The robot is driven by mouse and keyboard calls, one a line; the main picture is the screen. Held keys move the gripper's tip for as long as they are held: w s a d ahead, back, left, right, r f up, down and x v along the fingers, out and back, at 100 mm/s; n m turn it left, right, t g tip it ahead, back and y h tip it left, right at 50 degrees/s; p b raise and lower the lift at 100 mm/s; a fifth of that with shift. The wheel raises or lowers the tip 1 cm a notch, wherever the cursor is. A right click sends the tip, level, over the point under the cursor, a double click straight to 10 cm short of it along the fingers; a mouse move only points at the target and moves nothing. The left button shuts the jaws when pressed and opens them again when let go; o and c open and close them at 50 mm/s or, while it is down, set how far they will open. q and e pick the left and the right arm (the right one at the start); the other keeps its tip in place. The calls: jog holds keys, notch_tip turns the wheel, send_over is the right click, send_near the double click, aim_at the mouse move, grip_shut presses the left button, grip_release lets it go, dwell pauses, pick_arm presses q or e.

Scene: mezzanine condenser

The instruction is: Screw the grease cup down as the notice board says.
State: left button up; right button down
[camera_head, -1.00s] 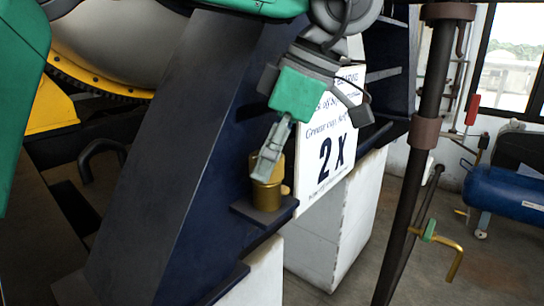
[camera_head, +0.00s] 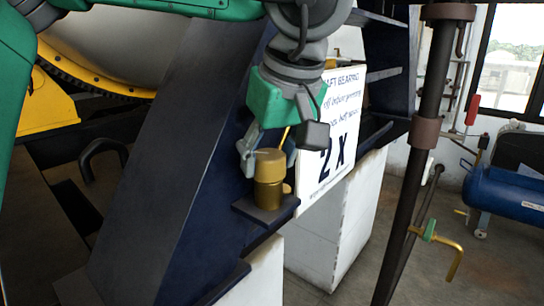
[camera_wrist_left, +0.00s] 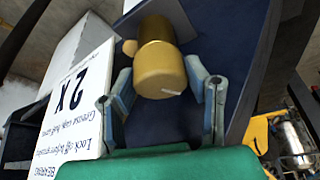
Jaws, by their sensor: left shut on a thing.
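The brass grease cup (camera_head: 270,178) stands upright on a small dark blue ledge (camera_head: 262,211) of the blue frame. In the left wrist view its round cap (camera_wrist_left: 160,72) carries a short white mark near the edge. My left gripper (camera_head: 266,158) reaches down from above, with one finger on each side of the cap, and is shut on it. The white notice board (camera_head: 338,140) behind it shows "2 X" large. Smaller lines mention a bearing, "before greasing" and "Grease cup, half turns"; part is hidden by my gripper. My right gripper is out of view.
A dark upright pipe (camera_head: 415,170) with brown collars stands to the right. The slanted blue frame (camera_head: 165,160) rises close on the left. A blue tank (camera_head: 508,195) stands far right; open floor lies between.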

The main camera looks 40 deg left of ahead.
pick_arm(q)
jog(key=m+t+h, duration=0.1)
jog(key=m, duration=0.2)
jog(key=m+t, duration=0.1)
jog(key=m, duration=0.2)
jog(key=shift+a+h, duration=0.1)
jog(key=shift+h, duration=0.3)
jog(key=shift+m, duration=0.4)
jog(key=o, duration=1.2)
jog(key=shift+w, duration=0.15)
jog(key=shift+c, duration=0.2)
jog(key=shift+w, duration=0.15)
jog(key=v, duration=0.7)
jog(key=shift+r, duration=0.4)
